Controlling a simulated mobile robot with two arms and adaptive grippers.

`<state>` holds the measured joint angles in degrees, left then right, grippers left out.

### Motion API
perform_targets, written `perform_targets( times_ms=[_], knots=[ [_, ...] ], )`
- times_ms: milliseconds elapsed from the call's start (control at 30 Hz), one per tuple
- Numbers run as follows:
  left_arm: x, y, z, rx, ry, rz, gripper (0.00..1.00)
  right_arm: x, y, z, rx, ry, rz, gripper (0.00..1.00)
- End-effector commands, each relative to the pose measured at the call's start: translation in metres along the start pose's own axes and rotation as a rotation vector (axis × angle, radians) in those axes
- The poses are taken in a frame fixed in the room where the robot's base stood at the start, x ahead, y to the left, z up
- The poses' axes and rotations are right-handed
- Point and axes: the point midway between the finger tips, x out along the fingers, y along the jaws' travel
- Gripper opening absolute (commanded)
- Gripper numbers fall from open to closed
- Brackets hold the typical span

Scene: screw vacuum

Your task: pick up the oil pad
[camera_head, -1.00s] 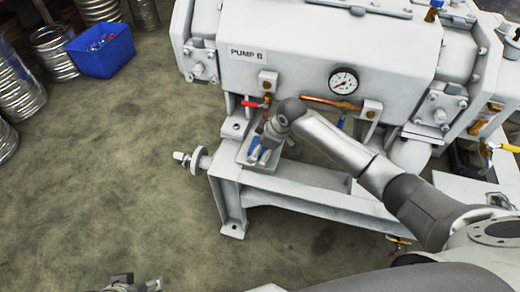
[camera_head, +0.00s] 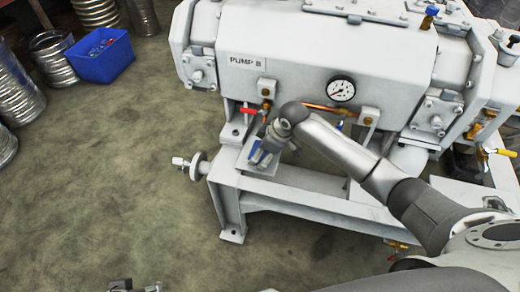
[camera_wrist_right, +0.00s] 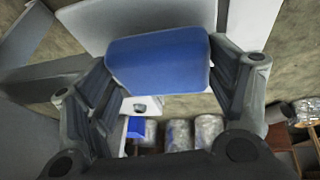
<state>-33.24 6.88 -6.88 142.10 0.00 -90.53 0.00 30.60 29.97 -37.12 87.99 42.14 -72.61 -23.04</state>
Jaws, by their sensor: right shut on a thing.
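The oil pad (camera_wrist_right: 160,65) is a blue block with rounded corners, held between the two fingers of my right gripper (camera_wrist_right: 165,80). In the head view my right gripper (camera_head: 262,155) is low over the grey plate at the left end of the pump frame. A little of the blue pad (camera_head: 262,157) shows between its fingers there. I cannot tell whether the pad still touches the plate. My left gripper (camera_head: 135,287) is only partly in view at the bottom edge, and its jaws cannot be made out.
The pump (camera_head: 300,55) with its gauge stands just behind my right gripper. A red-handled valve (camera_head: 249,110) and copper pipe are close by. A blue bin (camera_head: 100,55) and metal drums (camera_head: 52,58) stand at the far left.

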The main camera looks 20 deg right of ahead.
Motion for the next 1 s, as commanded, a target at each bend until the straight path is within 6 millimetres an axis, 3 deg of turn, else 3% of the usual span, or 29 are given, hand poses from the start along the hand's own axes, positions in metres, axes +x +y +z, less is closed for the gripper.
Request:
perform_targets(
  times_ms=[200, 300, 600, 800, 1000],
  knots=[
    [-0.012, 0.0, -0.005, 0.0, 0.004, 0.0, 0.51, -0.021, -0.016, 0.045, -0.002, -0.009, -0.002, 0.61],
    [0.018, 0.001, -0.004, 0.001, -0.017, 0.003, 0.51, -0.031, -0.023, 0.064, -0.001, -0.008, -0.002, 0.61],
    [0.066, 0.003, 0.004, 0.005, -0.04, 0.007, 0.51, -0.057, -0.045, 0.122, -0.001, -0.009, -0.003, 0.61],
    [0.082, 0.004, 0.009, 0.006, -0.047, 0.009, 0.51, -0.066, -0.051, 0.141, 0.0, -0.006, -0.001, 0.61],
    [0.087, 0.004, 0.01, 0.006, -0.048, 0.009, 0.51, -0.069, -0.054, 0.146, 0.0, -0.003, -0.001, 0.61]
  ],
)
